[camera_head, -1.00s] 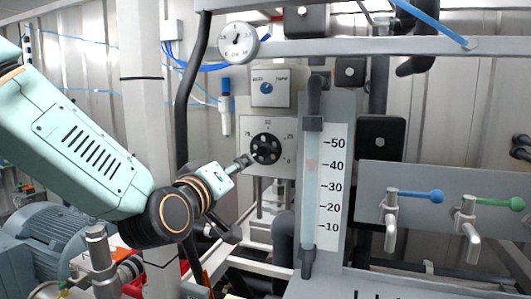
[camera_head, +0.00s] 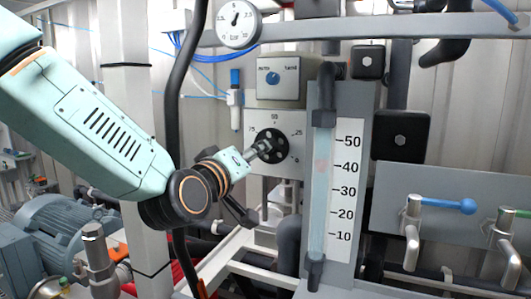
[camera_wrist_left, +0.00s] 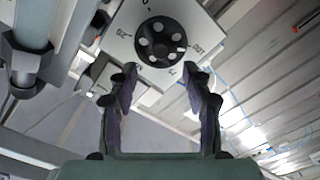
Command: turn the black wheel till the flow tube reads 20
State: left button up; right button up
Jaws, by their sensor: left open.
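The black wheel (camera_head: 270,146), round with several holes, sits on a white dial plate (camera_head: 291,131) with numbers around it. In the wrist view the wheel (camera_wrist_left: 160,42) lies just beyond the fingertips, with a small pale mark at its right side. My left gripper (camera_head: 262,148) is in front of the wheel and partly covers it. In the wrist view its fingers (camera_wrist_left: 160,76) are spread with nothing between them; I cannot tell whether they touch the wheel. My right gripper is not in view.
A box with a blue knob (camera_head: 281,76) is just above the wheel. A pressure gauge (camera_head: 238,24) hangs above left. Valves with a blue lever (camera_head: 448,204) and a green lever are at the right. A grey post (camera_head: 133,60) stands behind my left arm.

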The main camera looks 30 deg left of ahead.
aim_at(268, 153)
pick_arm(q)
jog(key=w+b, duration=0.2)
jog(key=w+f+b, duration=0.1)
jog(key=w, duration=0.2)
jog(key=shift+f+b, duration=0.1)
jog(key=shift+b, duration=0.3)
jog(key=shift+w+b, duration=0.2)
jog(key=shift+b, duration=0.1)
jog(key=shift+w+a+r+p, duration=0.1)
jog(key=shift+w+r+p, duration=0.15)
jog(key=shift+w, duration=0.3)
jog(key=shift+w+r+p, duration=0.1)
jog(key=shift+w+p, duration=0.1)
jog(key=shift+w, duration=0.3)
jog(key=shift+s+a+r, duration=0.1)
jog(key=shift+s+r, duration=0.1)
jog(key=shift+s, duration=0.2)
jog(key=c, duration=0.4)
jog(key=shift+w, duration=0.1)
grip_shut()
